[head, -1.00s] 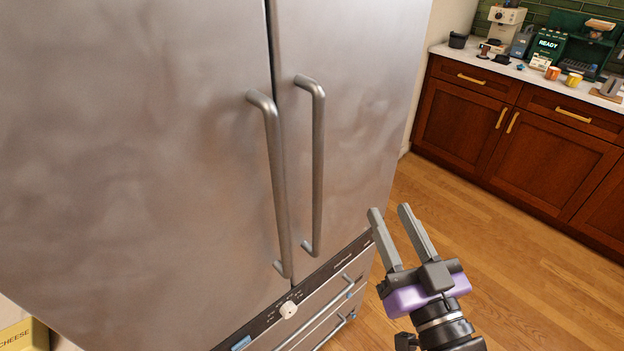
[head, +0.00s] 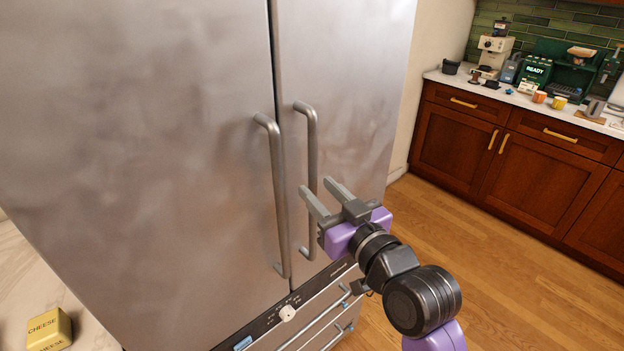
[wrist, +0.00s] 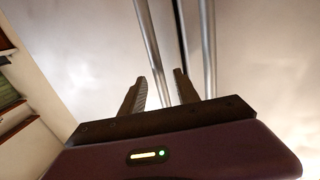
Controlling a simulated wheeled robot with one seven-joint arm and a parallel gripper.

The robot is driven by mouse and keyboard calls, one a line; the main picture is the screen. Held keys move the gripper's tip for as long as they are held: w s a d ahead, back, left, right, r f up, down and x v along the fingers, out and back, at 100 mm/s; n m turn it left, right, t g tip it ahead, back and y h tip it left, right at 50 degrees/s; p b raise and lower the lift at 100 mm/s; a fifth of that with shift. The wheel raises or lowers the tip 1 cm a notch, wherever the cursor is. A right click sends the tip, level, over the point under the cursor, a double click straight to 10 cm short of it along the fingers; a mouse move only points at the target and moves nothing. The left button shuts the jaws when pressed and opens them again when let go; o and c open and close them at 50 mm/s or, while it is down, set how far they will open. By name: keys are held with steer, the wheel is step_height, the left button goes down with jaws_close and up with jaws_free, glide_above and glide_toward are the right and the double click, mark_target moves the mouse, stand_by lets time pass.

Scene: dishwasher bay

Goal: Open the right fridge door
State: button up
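The right fridge door (head: 355,90) is a brushed-steel panel, closed beside the left door (head: 140,130). Its upright bar handle (head: 312,145) runs just right of the seam. In the wrist view this handle (wrist: 149,40) lines up with the gap between my fingers. My gripper (head: 315,184) is open and empty, with its fingertips at the handle's mid-height. One fingertip shows on each side of the bar. I cannot tell whether the bar is inside the fingers or just beyond them.
The left door's handle (head: 277,190) stands close by, left of the seam. Drawers with bar handles (head: 325,318) and a dial (head: 287,312) lie below. A cheese block (head: 50,328) sits on a counter at lower left. Wooden floor (head: 480,260) is clear toward the cabinets (head: 540,180).

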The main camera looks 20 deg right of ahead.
mark_target(315, 185)
steer(key=shift+w+a+p, duration=0.2)
steer(key=shift+w+p, duration=0.1)
steer(key=shift+w, duration=1.45)
jaws_close()
